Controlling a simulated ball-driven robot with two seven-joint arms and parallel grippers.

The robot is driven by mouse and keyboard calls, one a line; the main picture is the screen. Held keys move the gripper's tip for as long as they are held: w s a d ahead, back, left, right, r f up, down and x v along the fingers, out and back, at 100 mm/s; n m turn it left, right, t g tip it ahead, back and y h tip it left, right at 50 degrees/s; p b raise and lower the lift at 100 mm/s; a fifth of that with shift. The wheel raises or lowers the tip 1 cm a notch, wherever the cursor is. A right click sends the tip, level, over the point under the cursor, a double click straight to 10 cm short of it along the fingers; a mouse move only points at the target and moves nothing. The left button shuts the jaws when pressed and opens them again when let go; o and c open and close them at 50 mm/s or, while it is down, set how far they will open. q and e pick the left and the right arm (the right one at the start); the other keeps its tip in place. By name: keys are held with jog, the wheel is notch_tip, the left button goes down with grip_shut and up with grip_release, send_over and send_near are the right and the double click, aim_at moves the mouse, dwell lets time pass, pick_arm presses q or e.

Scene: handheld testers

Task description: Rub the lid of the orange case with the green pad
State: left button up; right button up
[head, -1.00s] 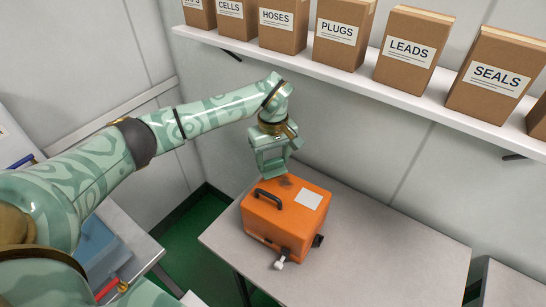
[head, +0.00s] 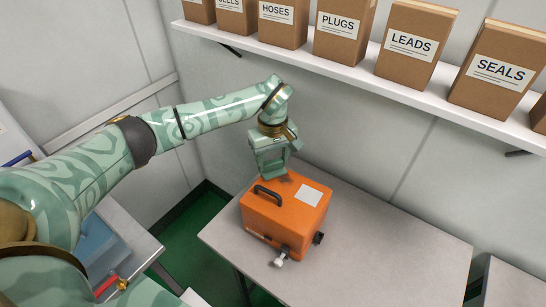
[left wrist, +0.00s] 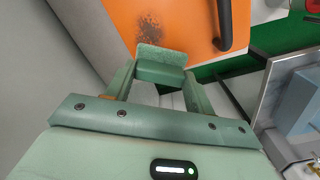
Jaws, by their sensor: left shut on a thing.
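The orange case (head: 290,222) stands on a grey table, with a black handle (head: 267,194) and a pale label (head: 308,195) on its lid. My left gripper (head: 271,168) is over the back left part of the lid, pointing down, shut on the green pad. The pad (left wrist: 161,56) shows between the fingers in the left wrist view, over the orange lid. A dark speckled smudge (left wrist: 150,27) lies on the lid just beyond the pad. I cannot tell whether the pad touches the lid. My right gripper is not in view.
A wall shelf (head: 400,92) behind carries several labelled cardboard boxes. The grey table (head: 400,245) is clear to the right of the case. Latches or knobs (head: 281,258) stick out at the case's front. Another bench with a blue item stands at the left.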

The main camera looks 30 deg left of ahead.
pick_arm(q)
jog(key=shift+s+d+r+p, duration=0.15)
jog(key=shift+d+p, duration=0.35)
jog(key=shift+d, duration=0.75)
jog(key=shift+s+d+f+p, duration=0.1)
jog(key=shift+d+p, duration=0.1)
jog(key=shift+d, duration=0.95)
jog(key=shift+s+d+f+p, duration=0.1)
jog(key=shift+d+p, duration=0.1)
jog(key=shift+d, duration=0.9)
jog(key=shift+a+f, duration=0.1)
jog(key=shift+w+a+p, duration=0.15)
jog(key=shift+a+p, duration=0.25)
jog(key=shift+a, duration=1.1)
jog(key=shift+w+a+p, duration=0.15)
jog(key=shift+a+p, duration=0.15)
jog(key=shift+a, duration=1.7)
jog(key=shift+d, duration=0.1)
